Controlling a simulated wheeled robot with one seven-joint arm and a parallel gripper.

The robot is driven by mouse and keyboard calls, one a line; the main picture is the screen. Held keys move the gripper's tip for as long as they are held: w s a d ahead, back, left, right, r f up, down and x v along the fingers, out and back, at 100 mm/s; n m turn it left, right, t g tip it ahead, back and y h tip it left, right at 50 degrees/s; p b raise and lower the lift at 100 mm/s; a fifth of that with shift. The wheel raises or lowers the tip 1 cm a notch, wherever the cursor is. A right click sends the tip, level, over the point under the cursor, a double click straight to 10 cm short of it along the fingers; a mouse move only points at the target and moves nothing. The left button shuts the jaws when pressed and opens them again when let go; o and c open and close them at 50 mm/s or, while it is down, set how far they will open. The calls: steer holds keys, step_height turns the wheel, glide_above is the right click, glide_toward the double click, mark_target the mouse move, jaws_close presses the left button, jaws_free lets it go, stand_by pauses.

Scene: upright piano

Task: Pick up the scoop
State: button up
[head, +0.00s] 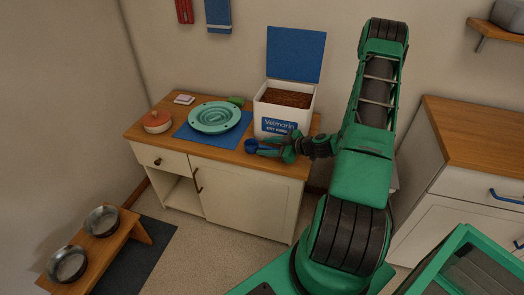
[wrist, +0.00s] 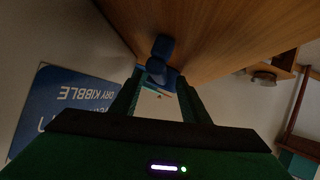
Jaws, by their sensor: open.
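The blue scoop (head: 252,146) lies at the front edge of the wooden cabinet top, in front of the kibble bin. In the wrist view the scoop (wrist: 162,48) is straight ahead, and its near part shows between my fingertips. My gripper (head: 272,149) is open and reaches in from the right, low over the cabinet top, right at the scoop. In the wrist view my gripper (wrist: 160,80) has a finger on each side of the scoop's near end. I cannot tell whether either finger touches it.
The white kibble bin (head: 277,124) with its blue lid raised stands just behind the scoop. A teal bowl (head: 214,117) on a blue mat, a red-and-white pot (head: 156,122) and a small pink-and-white item (head: 184,99) are further left. Metal bowls (head: 103,219) sit in a floor stand.

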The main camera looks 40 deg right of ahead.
jaws_close()
stand_by(0.3)
